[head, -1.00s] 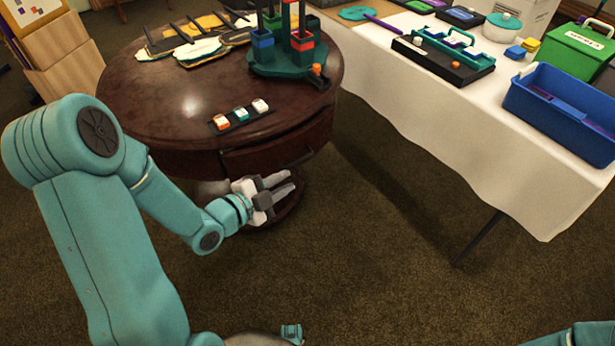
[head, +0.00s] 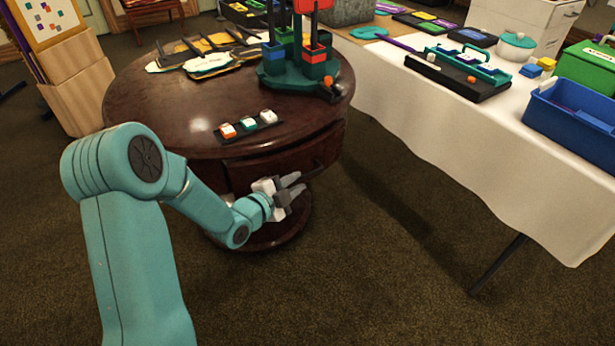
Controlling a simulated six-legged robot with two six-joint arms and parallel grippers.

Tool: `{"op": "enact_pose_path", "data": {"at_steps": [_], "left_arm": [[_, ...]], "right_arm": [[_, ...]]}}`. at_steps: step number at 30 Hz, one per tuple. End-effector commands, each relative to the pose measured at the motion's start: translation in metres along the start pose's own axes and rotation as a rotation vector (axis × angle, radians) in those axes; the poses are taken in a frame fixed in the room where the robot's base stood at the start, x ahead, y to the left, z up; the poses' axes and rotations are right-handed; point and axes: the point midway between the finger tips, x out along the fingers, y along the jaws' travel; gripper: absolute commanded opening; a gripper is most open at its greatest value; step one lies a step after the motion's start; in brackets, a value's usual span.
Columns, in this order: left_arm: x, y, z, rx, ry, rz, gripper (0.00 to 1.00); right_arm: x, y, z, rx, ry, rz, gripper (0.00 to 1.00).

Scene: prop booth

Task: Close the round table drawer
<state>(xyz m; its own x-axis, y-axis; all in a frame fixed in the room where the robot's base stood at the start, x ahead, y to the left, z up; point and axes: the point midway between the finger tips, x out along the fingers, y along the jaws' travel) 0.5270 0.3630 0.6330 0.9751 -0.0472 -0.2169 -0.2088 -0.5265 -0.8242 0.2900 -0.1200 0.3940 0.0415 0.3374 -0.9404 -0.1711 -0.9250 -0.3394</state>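The round table (head: 165,110) is dark, glossy wood and stands left of centre in the head view. Its drawer front (head: 268,162) is in the apron on the near right side, with a dark handle (head: 314,170) near its right part. I cannot tell how far the drawer stands out. My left gripper (head: 300,182) is low in front of the drawer, near the handle. Its two grey fingers are a little apart, with nothing seen between them. I cannot tell whether it touches the drawer. My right gripper is out of view.
On the round table are a strip with three buttons (head: 249,125), a teal tool stand (head: 298,70) and several brushes on pads. A white-clothed table (head: 450,130) with a blue bin (head: 575,115) stands at right. The carpet between is clear.

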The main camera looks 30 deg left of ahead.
Motion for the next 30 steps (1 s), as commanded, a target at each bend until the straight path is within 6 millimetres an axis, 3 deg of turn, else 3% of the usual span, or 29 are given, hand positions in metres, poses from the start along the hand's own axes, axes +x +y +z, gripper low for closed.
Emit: {"op": "enact_pose_path", "data": {"at_steps": [3, 10, 20, 23, 30], "left_arm": [[0.025, 0.002, -0.001, 0.0, 0.004, 0.001, 0.23], [0.054, 0.001, 0.0, 0.0, 0.001, 0.001, 0.23], [0.058, 0.001, -0.001, 0.0, 0.001, 0.001, 0.23], [0.058, 0.001, -0.001, 0.0, 0.001, 0.001, 0.0], [0.062, -0.003, 0.007, -0.001, 0.002, -0.002, 0.0]], "right_arm": [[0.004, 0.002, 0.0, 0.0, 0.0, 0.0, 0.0], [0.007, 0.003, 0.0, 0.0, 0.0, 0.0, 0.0], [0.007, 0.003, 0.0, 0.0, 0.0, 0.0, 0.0], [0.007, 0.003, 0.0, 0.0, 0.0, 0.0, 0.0], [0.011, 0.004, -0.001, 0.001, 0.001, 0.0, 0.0]]}}
